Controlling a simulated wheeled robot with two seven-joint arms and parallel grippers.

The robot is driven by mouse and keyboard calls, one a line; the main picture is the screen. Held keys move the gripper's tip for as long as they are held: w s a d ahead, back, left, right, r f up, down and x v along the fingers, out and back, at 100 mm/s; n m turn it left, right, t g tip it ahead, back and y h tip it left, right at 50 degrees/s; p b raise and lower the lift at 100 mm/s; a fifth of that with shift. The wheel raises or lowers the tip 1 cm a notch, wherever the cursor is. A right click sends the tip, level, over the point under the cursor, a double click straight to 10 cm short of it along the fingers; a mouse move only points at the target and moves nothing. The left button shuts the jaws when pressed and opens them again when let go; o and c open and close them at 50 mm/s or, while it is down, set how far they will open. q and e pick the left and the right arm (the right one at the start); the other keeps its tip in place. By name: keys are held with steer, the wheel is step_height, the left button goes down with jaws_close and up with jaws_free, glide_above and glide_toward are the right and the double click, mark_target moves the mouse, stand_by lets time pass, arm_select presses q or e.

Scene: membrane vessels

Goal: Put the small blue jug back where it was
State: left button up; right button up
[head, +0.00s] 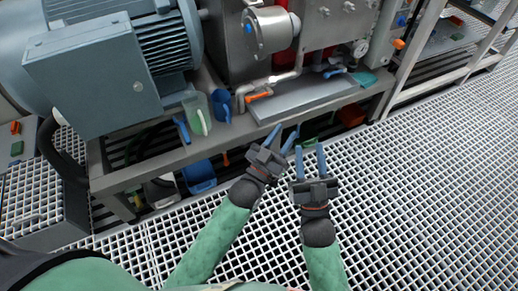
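The small blue jug (222,104) stands on the steel ledge of the machine frame, beside a larger clear greenish jug (197,113). My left gripper (281,137) is in front of the ledge, to the right of and lower in the picture than the blue jug. Its two blue fingers are apart with nothing seen between them. My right gripper (310,161) is further right over the grating, also open and empty. Neither gripper touches the jug.
A blue-handled tool (182,130) and an orange-handled tool (259,96) lie on the ledge (240,128). A blue tub (199,176) and a red box (351,115) sit below. A large motor (95,75) stands at left. The grating floor (420,190) at right is clear.

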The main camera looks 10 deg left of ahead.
arm_select(q)
steer(key=s+a+r+n+t+y, duration=0.2)
steer(key=s+a+r+t, duration=0.3)
steer(key=s, duration=0.4)
steer(key=shift+s+r, duration=0.3)
steer(key=shift+w+a, duration=0.1)
steer(key=shift+a, duration=0.05)
